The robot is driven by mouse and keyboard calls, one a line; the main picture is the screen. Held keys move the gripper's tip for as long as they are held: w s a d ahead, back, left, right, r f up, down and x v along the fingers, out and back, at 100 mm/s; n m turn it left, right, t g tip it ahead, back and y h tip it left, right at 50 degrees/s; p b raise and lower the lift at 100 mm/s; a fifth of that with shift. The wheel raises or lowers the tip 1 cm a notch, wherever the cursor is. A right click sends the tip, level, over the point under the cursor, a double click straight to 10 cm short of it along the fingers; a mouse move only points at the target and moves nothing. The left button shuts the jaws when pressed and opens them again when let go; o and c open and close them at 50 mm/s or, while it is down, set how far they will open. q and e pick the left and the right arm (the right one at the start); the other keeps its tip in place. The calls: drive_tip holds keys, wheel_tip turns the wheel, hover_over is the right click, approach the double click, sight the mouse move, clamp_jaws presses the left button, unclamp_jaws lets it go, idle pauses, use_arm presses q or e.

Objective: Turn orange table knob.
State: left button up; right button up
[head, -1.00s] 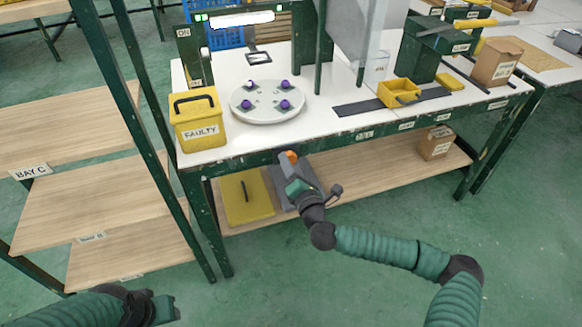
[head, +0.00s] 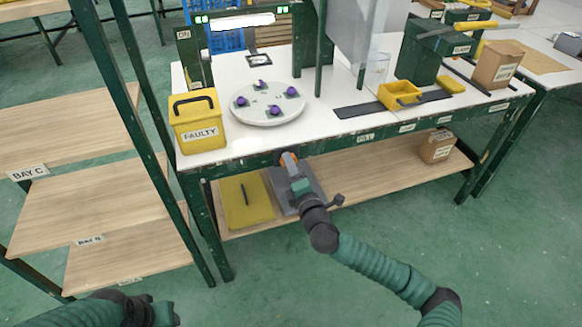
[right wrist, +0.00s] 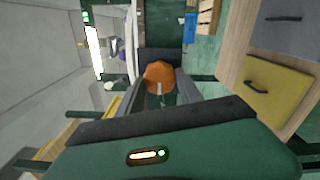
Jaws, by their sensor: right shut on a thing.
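The orange knob (right wrist: 159,76) sits on the front of the table, just under the edge of the white top (head: 330,134). In the head view the knob (head: 288,155) shows as a small orange patch at the tip of my right gripper (head: 289,162). My right gripper is shut on the knob, with one finger on each side of it in the right wrist view (right wrist: 158,92). A round grey turntable (head: 265,117) with several purple-topped pieces stands on the table above the knob. My left gripper (head: 150,312) is at the bottom left, away from the table; its fingers are not clear.
A yellow FAULTY box (head: 198,122) stands at the table's left corner. A yellow tray (head: 402,91) and a dark strip lie to the right. A lower shelf (head: 370,165) holds a yellow lid (head: 248,205) and a cardboard box (head: 437,146). A shelf rack (head: 75,195) stands at left.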

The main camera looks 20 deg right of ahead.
drive_tip(key=shift+a+f, duration=0.15)
drive_tip(key=shift+f, duration=0.15)
drive_tip(key=o, duration=1.4)
drive_tip(key=shift+w, duration=0.1)
drive_tip(key=shift+c, duration=0.2)
drive_tip(key=shift+r, duration=0.15)
drive_tip(key=s+p, duration=0.7)
drive_tip(key=s, duration=1)
drive_tip(key=shift+d, duration=0.45)
